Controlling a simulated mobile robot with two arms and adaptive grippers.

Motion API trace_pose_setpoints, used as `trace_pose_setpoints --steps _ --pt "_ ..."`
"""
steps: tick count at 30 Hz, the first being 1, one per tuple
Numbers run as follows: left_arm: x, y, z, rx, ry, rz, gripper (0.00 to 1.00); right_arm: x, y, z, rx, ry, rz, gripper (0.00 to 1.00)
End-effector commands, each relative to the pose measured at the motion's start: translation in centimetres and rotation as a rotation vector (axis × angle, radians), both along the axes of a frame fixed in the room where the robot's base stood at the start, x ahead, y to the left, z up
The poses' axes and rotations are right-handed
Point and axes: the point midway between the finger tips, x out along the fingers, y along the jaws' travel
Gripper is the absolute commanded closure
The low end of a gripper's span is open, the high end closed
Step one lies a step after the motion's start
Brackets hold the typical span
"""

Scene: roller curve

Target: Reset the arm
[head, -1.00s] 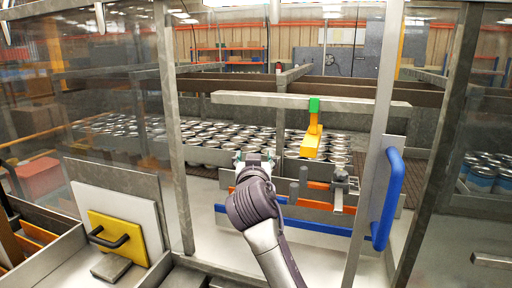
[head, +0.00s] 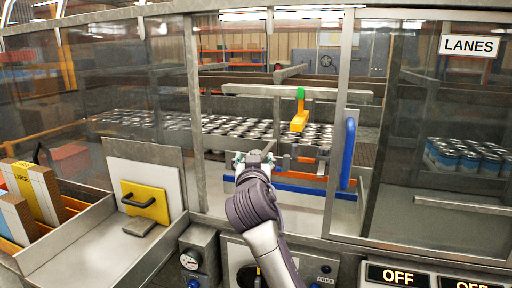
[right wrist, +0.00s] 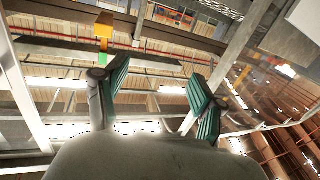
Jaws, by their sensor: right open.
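My right arm reaches up from the bottom middle of the head view. Its right gripper (head: 255,158) is in front of the opening in the clear-panelled guard. In the right wrist view the gripper (right wrist: 160,95) has its two teal-padded fingers spread apart with nothing between them. My left gripper is not seen. A yellow-orange piece with a green top (head: 300,112) hangs from a grey bar (head: 297,92) beyond the right gripper, apart from it in the picture.
A blue handle (head: 348,153) stands on an upright frame right of the gripper. Many cans (head: 238,127) fill the conveyor behind. A yellow plate with a black handle (head: 145,202) is at left. A control panel (head: 320,268) and OFF displays (head: 398,275) line the front.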

Motion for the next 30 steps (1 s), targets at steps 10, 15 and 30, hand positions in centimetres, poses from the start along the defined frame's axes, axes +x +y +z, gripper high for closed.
trace_pose_setpoints --steps 10,15,30 --pt "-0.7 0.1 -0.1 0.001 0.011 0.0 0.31 1.1 -0.4 -5.7 -0.034 0.085 0.013 0.31" --pt "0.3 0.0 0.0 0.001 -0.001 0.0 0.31 1.6 -0.8 -10.1 -0.055 0.146 0.026 0.31" --pt "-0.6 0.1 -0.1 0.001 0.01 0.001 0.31 -2.5 -4.5 -38.2 -0.147 0.535 0.11 0.31"
